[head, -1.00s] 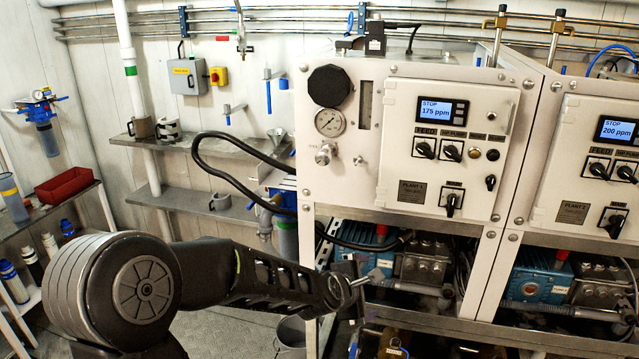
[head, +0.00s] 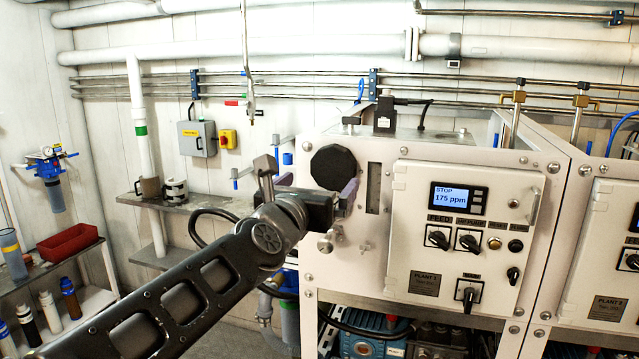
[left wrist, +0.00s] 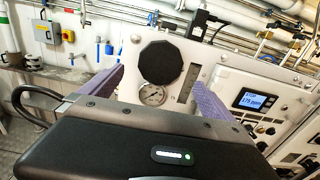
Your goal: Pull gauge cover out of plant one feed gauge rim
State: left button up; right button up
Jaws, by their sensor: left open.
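The gauge cover (head: 333,167) is a black, faceted round cap on the upper left of the plant one panel (head: 385,160). It also shows in the left wrist view (left wrist: 160,62), seated above a white-faced dial gauge (left wrist: 153,95). In the head view my left gripper hides that gauge. My right gripper is not in view.
A sight tube (head: 373,188) stands right of the cover. The plant one control box (head: 465,235) reads 175 ppm. A valve knob (head: 325,243) sits below my gripper. A shelf with mugs (head: 172,203) and a red bin (head: 68,241) are at left.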

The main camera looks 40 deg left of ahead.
aim_at(332, 173)
pick_arm(q)
jog(key=shift+w, duration=0.2)
jog(key=p+x, duration=0.2)
jog(key=x, duration=0.5)
jog(key=shift+w+a, duration=0.15)
jog(key=shift+w, duration=0.15)
jog(key=shift+c, duration=0.2)
jog(key=shift+f, duration=0.1)
jog(key=c, duration=1.5)
jog(key=shift+s, duration=0.1)
jog(key=shift+s+f, duration=0.1)
jog(key=shift+s, duration=0.1)
jog(key=shift+b+v, duration=0.55)
jog(key=shift+v, duration=1.3)
